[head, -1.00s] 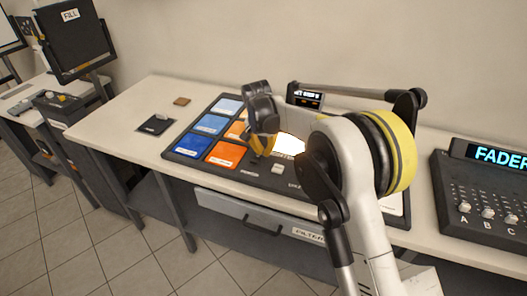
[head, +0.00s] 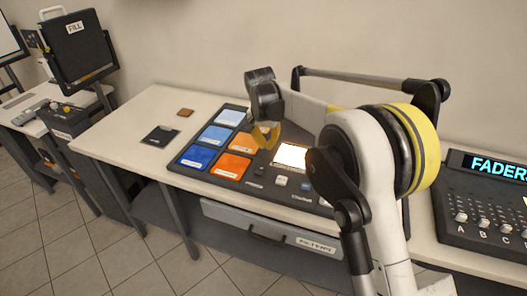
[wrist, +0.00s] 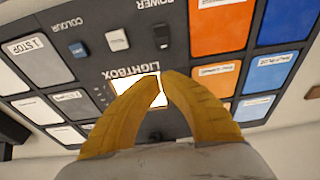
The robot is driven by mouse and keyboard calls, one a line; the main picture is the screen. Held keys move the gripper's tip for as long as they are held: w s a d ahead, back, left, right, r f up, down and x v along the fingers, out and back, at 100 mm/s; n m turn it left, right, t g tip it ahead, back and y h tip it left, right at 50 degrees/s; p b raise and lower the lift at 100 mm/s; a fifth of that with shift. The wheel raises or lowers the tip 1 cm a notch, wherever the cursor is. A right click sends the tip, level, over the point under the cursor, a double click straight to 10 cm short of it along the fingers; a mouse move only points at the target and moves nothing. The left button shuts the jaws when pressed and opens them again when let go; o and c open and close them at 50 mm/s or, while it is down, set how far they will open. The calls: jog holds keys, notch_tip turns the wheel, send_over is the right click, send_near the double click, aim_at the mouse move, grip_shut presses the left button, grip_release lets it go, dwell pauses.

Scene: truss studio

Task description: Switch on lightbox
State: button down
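The lightbox console (head: 240,190) is a dark panel on the table. Its small screen (head: 291,156) glows bright white. Upside down in the wrist view, the LIGHTBOX label shows beside the lit screen (wrist: 150,84), which my fingers partly cover. Above the POWER label there is a dark switch (wrist: 165,35) on the panel, with a pale button (wrist: 117,40) beside it. My gripper (head: 265,138) is over the console, just left of the screen. In the wrist view, its yellow fingertips (wrist: 161,76) are together with nothing between them. They look apart from the switch.
Blue and orange filter tiles (head: 215,134) fill the console's left part. A FILTERS drawer (head: 270,232) is below. A FADERS desk (head: 485,200) stands right, a FILL lamp (head: 76,50) at left.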

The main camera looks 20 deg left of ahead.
jog(key=w+p+v, duration=0.1)
jog(key=v, duration=0.5)
jog(key=shift+w+d, duration=0.15)
jog(key=shift+d, duration=0.1)
jog(key=shift+r, duration=0.1)
jog(key=s+d+r+t+b, duration=0.1)
jog(key=s+d+r, duration=0.3)
jog(key=d, duration=0.4)
jog(key=s+d+r, duration=0.4)
jog(key=d, duration=0.4)
jog(key=s+d+r+t+b, duration=0.1)
jog(key=s+d+r, duration=0.3)
jog(key=d, duration=0.4)
jog(key=s+d+f+t, duration=0.1)
jog(key=s+d+f, duration=0.2)
jog(key=s, duration=0.3)
jog(key=s+d+f+t, duration=0.1)
jog(key=s+d+f, duration=0.1)
jog(key=s+d, duration=0.4)
jog(key=s+d+f+n+b, duration=0.1)
jog(key=s+d+f, duration=0.2)
jog(key=s, duration=0.5)
jog(key=shift+s+d+f+t, duration=0.2)
jog(key=shift+d+f+t, duration=0.2)
jog(key=shift+d, duration=0.5)
